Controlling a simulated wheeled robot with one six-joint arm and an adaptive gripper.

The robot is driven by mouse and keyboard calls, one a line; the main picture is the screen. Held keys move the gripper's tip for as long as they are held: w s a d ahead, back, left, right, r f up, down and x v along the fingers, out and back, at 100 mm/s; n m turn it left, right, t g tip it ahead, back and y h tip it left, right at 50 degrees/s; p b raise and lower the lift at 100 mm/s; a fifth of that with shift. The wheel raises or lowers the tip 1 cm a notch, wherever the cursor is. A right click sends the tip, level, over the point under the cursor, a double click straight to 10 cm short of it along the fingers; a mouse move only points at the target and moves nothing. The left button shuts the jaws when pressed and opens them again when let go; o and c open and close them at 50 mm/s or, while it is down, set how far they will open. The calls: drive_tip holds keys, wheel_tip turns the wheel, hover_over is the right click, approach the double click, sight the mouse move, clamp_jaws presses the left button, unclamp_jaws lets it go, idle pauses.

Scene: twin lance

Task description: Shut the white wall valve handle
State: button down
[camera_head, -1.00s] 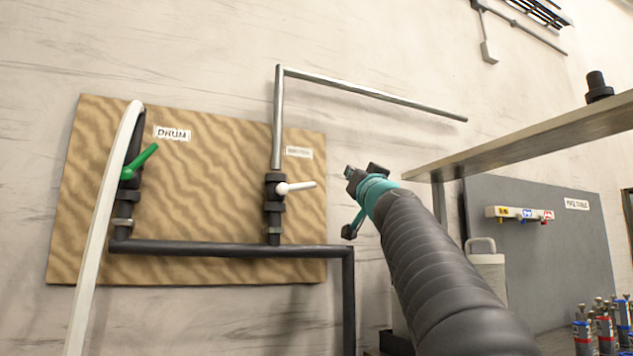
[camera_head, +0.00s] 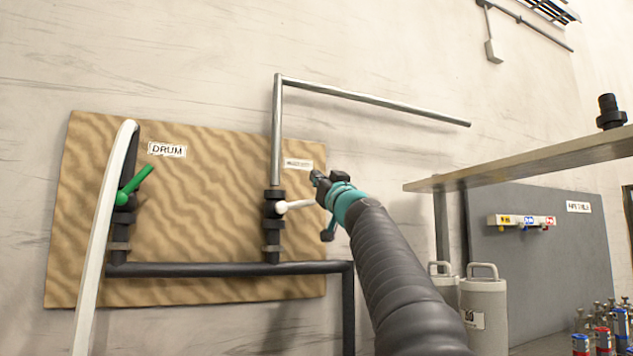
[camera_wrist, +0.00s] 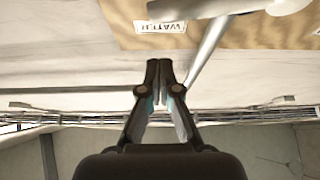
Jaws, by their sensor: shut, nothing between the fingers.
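The white valve handle (camera_head: 298,205) sticks out to the right from a dark valve body (camera_head: 273,209) on the vertical pipe. It lies roughly level, across the pipe. My gripper (camera_head: 316,178) is at the handle's right end and slightly above it in the head view; the teal wrist hides the handle's tip. In the wrist view my gripper (camera_wrist: 160,70) is shut with nothing between its fingers.
A WATER label (camera_wrist: 160,27) shows in the wrist view. A shelf (camera_head: 520,160) and grey canisters (camera_head: 484,305) stand right.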

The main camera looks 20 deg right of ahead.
sight(296, 205)
drive_tip(key=shift+w+f+b, duration=0.25)
drive_tip(key=shift+f+b, duration=0.35)
drive_tip(key=shift+f, duration=0.4)
drive_tip(key=shift+w+f+b, duration=0.2)
drive_tip(key=shift+f+b, duration=0.35)
drive_tip(key=shift+f, duration=0.45)
drive_tip(key=shift+d, duration=0.1)
